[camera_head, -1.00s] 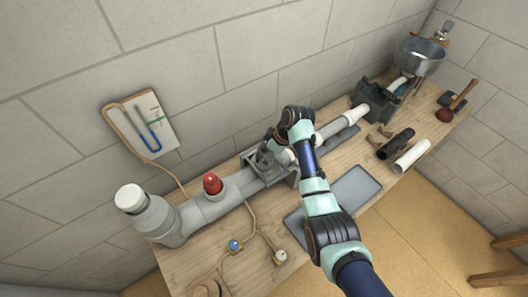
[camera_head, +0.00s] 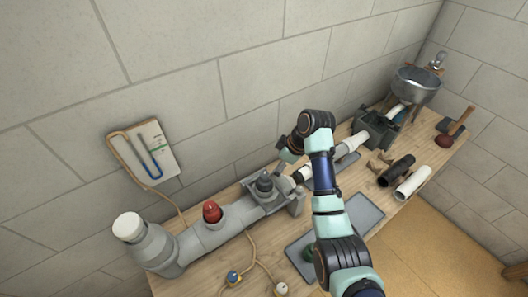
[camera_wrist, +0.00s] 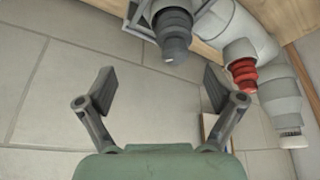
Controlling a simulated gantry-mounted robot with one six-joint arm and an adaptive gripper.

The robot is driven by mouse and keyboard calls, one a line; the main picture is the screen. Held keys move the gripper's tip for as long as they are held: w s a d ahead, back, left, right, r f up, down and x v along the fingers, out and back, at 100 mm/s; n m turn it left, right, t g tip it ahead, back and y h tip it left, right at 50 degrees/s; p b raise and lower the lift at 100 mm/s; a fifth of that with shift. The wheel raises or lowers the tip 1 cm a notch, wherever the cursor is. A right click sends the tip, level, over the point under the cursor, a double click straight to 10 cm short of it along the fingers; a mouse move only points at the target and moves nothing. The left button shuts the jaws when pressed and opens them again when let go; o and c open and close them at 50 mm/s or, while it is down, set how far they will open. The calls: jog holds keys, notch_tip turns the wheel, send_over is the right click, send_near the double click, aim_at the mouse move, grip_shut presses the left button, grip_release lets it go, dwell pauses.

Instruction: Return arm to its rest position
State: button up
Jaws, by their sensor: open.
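My gripper shows in the wrist view (camera_wrist: 158,88), with its two dark fingers spread wide apart and nothing between them. In the head view my arm reaches over the bench, and its wrist stands above and behind the pipe run; the fingers are hard to make out there. A dark grey ribbed fitting (camera_head: 265,182) stands on the grey pipe inside a square grey holder (camera_head: 292,200). The fitting also shows in the wrist view (camera_wrist: 173,38), beyond my fingers and apart from them.
A red fitting (camera_head: 212,212) and a white-capped pipe end (camera_head: 127,226) stand to the left. A grey tray (camera_head: 364,214), loose black pipe (camera_head: 397,170), white pipe (camera_head: 413,182) and plunger (camera_head: 455,128) lie right. A block wall (camera_head: 200,60) rises behind, carrying a board (camera_head: 146,152).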

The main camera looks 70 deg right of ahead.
dwell(0.3)
jog(key=w+a+r+t+h, duration=0.1)
jog(key=w+a+t, duration=0.1)
jog(key=w+a, duration=0.75)
jog(key=w+a+r+t+h, duration=0.1)
jog(key=w+a, duration=0.3)
jog(key=a, duration=1.1)
jog(key=s+a+r+t+y, duration=0.1)
jog(key=s+a+r+t, duration=0.3)
jog(key=a, duration=0.8)
jog(key=s+a+r+t+y, duration=0.1)
jog(key=s+a+r, duration=0.3)
jog(key=a, duration=0.8)
notch_tip(320, 180, up, 25)
jog(key=w+p, duration=0.1)
jog(key=p, duration=2.2)
jog(key=shift+w+d+m+p, duration=0.25)
jog(key=shift+w+m+p, duration=0.05)
jog(key=shift+w+p, duration=0.05)
jog(key=shift+f, duration=0.1)
